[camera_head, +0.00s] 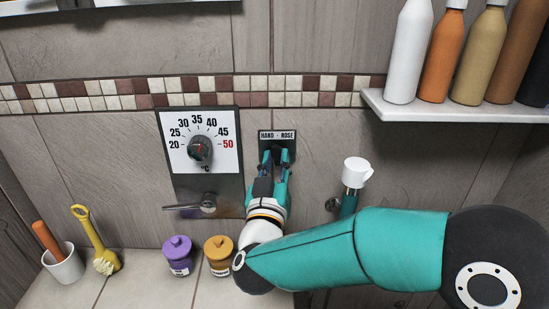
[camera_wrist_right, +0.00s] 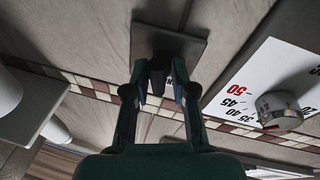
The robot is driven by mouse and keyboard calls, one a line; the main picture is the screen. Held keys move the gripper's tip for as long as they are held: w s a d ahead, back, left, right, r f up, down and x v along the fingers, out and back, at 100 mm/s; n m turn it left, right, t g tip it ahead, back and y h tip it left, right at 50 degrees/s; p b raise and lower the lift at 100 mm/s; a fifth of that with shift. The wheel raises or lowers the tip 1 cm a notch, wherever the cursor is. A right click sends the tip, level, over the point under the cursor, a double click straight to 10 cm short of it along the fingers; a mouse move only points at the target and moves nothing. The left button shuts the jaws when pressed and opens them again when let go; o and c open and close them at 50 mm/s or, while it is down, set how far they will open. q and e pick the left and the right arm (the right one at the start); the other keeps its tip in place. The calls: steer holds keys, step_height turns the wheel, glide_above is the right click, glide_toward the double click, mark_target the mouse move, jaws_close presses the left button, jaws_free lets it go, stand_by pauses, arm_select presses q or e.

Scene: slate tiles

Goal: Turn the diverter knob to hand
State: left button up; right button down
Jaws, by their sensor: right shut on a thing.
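The diverter's dark plate (camera_head: 287,151) is on the tiled wall under a label (camera_head: 277,135) reading HAND and ROSE. My right gripper (camera_head: 273,159) reaches up to it and covers most of the knob in the head view. In the right wrist view the dark knob (camera_wrist_right: 157,70) stands out from the plate (camera_wrist_right: 172,44), between the fingers of my right gripper (camera_wrist_right: 161,86). The gripper is shut on the knob. I cannot tell which word the knob points to. My left gripper is not in view.
Left of the diverter is a temperature panel (camera_head: 226,165) with a round dial (camera_head: 200,149) and a lever (camera_head: 207,203) below. A white-headed hand shower (camera_head: 354,175) hangs to the right, near my arm. A shelf (camera_head: 458,109) with several bottles is upper right. Two jars stand on the ledge.

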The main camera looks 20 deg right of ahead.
steer(key=n, duration=0.2)
steer(key=n+y, duration=0.1)
steer(key=n, duration=0.1)
steer(key=n+t, duration=0.1)
steer(key=n, duration=0.1)
steer(key=shift+d+y, duration=0.25)
steer(key=shift+y, duration=0.15)
steer(key=shift+r+n, duration=0.15)
steer(key=shift+n, duration=0.35)
steer(key=c, duration=1.1)
jaws_free()
steer(key=shift+s, duration=0.1)
steer(key=shift+t, duration=0.3)
steer(key=shift+s+a, duration=0.2)
steer(key=shift+s, duration=0.05)
steer(key=v, duration=1.1)
steer(key=shift+s, duration=0.25)
